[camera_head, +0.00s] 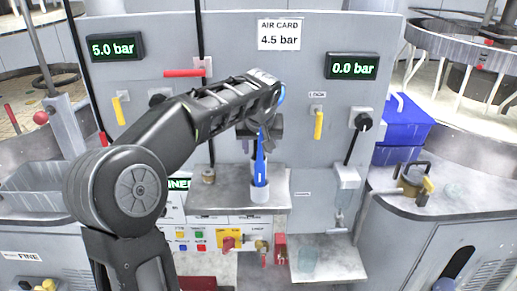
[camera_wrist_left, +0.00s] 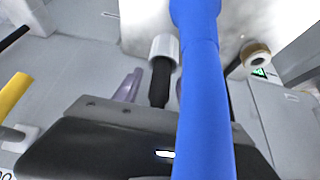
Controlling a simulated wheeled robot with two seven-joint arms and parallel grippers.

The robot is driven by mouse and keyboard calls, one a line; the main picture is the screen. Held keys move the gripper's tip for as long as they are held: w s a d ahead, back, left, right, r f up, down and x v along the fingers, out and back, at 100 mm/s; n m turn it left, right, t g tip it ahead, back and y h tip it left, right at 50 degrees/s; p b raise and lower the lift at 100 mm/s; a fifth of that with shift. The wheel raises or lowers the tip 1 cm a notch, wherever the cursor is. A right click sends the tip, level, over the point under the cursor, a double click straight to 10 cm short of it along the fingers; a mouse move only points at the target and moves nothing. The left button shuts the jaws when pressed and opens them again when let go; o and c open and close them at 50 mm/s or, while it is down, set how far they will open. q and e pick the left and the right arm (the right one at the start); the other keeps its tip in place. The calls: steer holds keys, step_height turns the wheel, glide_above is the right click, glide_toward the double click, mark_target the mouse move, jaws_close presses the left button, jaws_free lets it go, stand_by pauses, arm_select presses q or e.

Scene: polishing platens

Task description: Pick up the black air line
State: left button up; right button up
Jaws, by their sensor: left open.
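My left gripper (camera_head: 248,146) points down over the small metal shelf in the middle of the panel, its fingers largely hidden by my arm. In the left wrist view the open fingers (camera_wrist_left: 154,88) stand either side of a black stem in a white collar (camera_wrist_left: 163,46), apparently the black air line (camera_wrist_left: 160,80). I cannot tell whether they touch it. A blue tool or line (camera_head: 260,162) stands in a white cup (camera_head: 261,193) just in front. It crosses the left wrist view (camera_wrist_left: 203,90), close to the camera, hiding part of the right finger.
A brass fitting (camera_head: 208,176) stands on the left of the shelf (camera_head: 225,192). A lower shelf (camera_head: 340,262) lies below right. A blue bin (camera_head: 402,125) is farther right.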

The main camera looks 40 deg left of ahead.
arm_select(q)
steer(key=shift+c, duration=0.6)
jaws_close()
stand_by(0.3)
